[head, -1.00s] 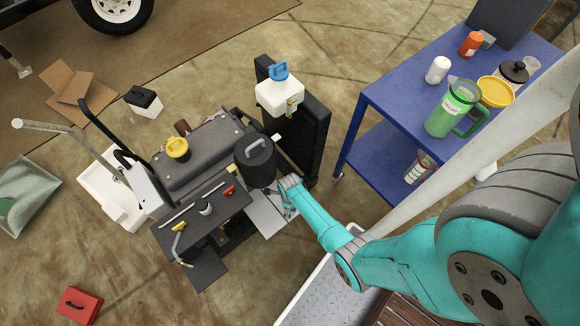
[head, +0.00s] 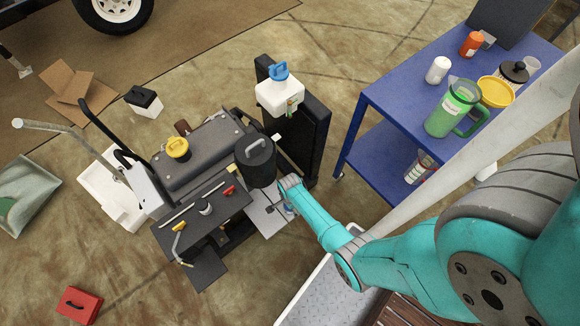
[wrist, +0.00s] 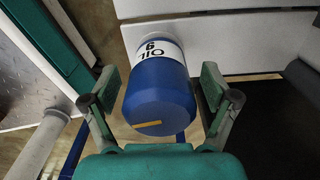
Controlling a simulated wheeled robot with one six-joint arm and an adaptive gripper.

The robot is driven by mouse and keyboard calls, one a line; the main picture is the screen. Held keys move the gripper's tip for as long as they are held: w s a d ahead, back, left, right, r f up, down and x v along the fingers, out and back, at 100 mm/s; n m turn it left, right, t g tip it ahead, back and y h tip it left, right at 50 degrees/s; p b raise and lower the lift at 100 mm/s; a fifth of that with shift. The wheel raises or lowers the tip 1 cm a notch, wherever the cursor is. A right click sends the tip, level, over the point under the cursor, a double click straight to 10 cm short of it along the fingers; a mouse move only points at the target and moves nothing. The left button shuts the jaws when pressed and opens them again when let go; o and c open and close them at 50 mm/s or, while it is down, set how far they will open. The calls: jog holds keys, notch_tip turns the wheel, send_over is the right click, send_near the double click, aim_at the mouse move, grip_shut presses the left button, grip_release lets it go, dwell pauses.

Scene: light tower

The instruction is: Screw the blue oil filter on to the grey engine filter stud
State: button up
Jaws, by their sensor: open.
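The blue oil filter (wrist: 160,98) fills the middle of the wrist view, with a white label band and an orange stripe on its rounded near end. My gripper (wrist: 158,88) is open, with one finger on each side of the filter and gaps visible between pads and filter. The filter's far end meets or lies close to a pale grey panel; whether it touches cannot be told. The grey stud is not visible. In the head view a small patch of the blue filter (head: 290,208) shows at my gripper, beside the engine (head: 205,150).
A dark cylinder with a handle (head: 256,160) stands just above my gripper in the head view. A black upright block (head: 308,150) and a blue cart (head: 372,140) stand to the right. A dark tray with tools (head: 215,228) lies left.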

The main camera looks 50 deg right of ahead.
jog(key=n, duration=0.5)
jog(key=shift+n, duration=0.4)
dwell(0.7)
jog(key=c, duration=1.5)
jog(key=m, duration=0.5)
jog(key=m, duration=0.5)
jog(key=shift+s+f, duration=0.1)
jog(key=shift+f, duration=0.05)
